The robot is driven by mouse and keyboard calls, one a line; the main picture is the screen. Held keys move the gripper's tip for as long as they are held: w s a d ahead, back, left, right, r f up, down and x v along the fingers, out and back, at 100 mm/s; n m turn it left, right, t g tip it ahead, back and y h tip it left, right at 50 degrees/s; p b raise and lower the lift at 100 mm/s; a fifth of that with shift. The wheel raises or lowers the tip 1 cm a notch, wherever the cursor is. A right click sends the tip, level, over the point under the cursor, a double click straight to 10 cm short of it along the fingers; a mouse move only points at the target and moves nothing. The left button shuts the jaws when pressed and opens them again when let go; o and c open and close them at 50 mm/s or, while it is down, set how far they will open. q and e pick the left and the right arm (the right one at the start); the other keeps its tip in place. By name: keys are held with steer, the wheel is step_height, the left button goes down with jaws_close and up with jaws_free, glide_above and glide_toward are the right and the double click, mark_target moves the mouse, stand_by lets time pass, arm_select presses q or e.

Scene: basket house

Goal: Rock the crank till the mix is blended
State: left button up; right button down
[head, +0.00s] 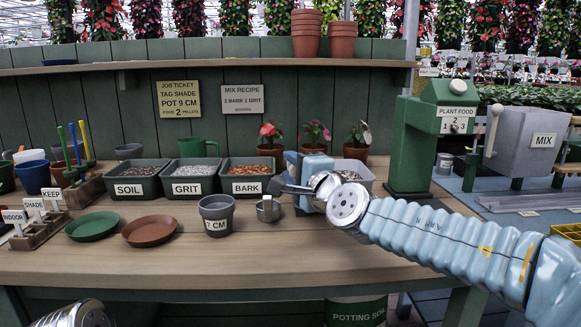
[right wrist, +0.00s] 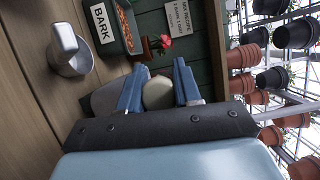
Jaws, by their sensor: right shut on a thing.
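The grey box labelled MIX (head: 543,141) stands at the right side in the head view. Its crank, a grey lever (head: 493,128), sticks up on the box's left side, and nothing holds it. My right gripper (head: 308,176) is over the bench's middle, left of the box and well apart from the crank. In the right wrist view its blue fingers (right wrist: 158,88) are shut on a pale rounded thing (right wrist: 158,93), which I cannot identify. The mix inside the box is hidden. My left gripper is out of view; only part of that arm shows at the bottom left.
Bins of soil (head: 136,188), grit (head: 193,186) and bark (head: 246,185) line the bench. A 7 CM pot (head: 217,225) and a metal cup (head: 268,210) stand before them. The green plant-food dispenser (head: 420,150) stands between gripper and mixer.

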steer(key=shift+f, duration=0.1)
steer(key=c, duration=0.8)
jaws_free()
steer(key=p+v, duration=0.1)
steer(key=v, duration=1.2)
steer(key=shift+s+d, duration=0.2)
steer(key=shift+s, duration=0.15)
